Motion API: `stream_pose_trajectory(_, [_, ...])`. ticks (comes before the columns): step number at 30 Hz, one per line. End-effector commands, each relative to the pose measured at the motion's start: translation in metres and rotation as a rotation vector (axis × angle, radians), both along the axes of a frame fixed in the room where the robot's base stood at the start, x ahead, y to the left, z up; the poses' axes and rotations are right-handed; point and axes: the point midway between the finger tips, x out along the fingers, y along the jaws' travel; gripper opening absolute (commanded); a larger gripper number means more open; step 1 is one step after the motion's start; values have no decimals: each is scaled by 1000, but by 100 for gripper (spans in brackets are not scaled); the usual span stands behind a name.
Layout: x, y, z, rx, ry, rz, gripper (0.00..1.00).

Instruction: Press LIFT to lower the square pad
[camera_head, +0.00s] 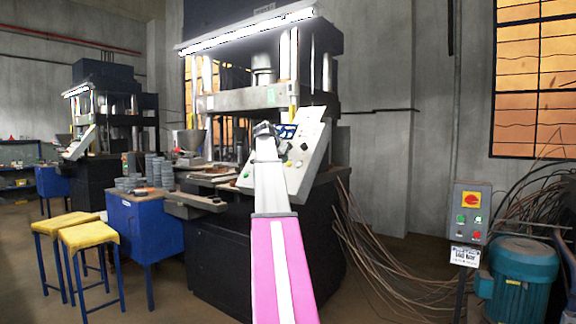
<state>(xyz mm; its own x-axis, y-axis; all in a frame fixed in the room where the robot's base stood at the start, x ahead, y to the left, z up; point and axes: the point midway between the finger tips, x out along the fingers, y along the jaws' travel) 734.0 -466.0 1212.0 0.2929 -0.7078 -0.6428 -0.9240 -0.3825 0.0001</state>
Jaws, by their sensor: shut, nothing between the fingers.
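The tilted light-grey control panel (313,150) stands at the front right of the large press. It carries several small coloured buttons and a dark display. Their labels are too small to read, so I cannot tell which is LIFT. My arm reaches up in front of the panel and hides part of it. My gripper (264,128) is at the arm's far end, small and dark, at the panel's upper left. It looks shut and empty; I cannot tell if it touches the panel. I cannot make out the square pad; the press bed is partly hidden by my arm.
A blue bench (140,222) with stacked grey discs and two yellow-topped stools (90,237) stand left of the press. A switch box (470,212) on a post, a teal motor (522,280) and loose cables are at right. A second press (100,110) stands behind left.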

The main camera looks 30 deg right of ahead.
Motion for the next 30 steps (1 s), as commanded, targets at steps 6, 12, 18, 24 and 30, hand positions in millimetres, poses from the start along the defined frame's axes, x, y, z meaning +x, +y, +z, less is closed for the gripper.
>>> stream_pose_trajectory(6, [1,-3,-2,0,0,0,0])
stream_pose_trajectory(12, [2,-5,-4,0,0,0,0])
stream_pose_trajectory(18, [3,-7,-6,0,0,0,0])
stream_pose_trajectory(24, [4,-9,-8,0,0,0,0])
stream_pose_trajectory(30, [5,-11,-10,0,0,0,0])
